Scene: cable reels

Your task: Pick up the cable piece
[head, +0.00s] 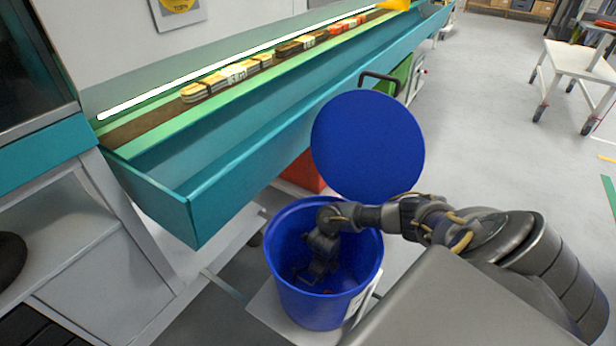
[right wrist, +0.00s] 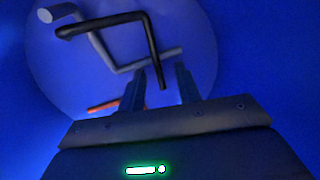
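Several bent cable pieces lie in the blue bin (head: 322,303). In the right wrist view a black cable piece (right wrist: 108,22) lies beyond my fingers, one end reaching down in the picture between them. A grey cable piece (right wrist: 97,44) crosses behind it, and an orange-red piece (right wrist: 103,106) shows at the left, partly hidden by my left-hand finger. My right gripper (right wrist: 160,82) is open, its two fingers apart, pointing at the bin's floor. I cannot tell whether it touches the black piece. In the head view the right gripper (head: 316,270) is down inside the bin. My left gripper is not in view.
The bin's blue round lid (head: 368,146) stands raised behind it. The bin's walls surround my right gripper closely. A white cart (head: 580,60) stands far right; the floor between is clear.

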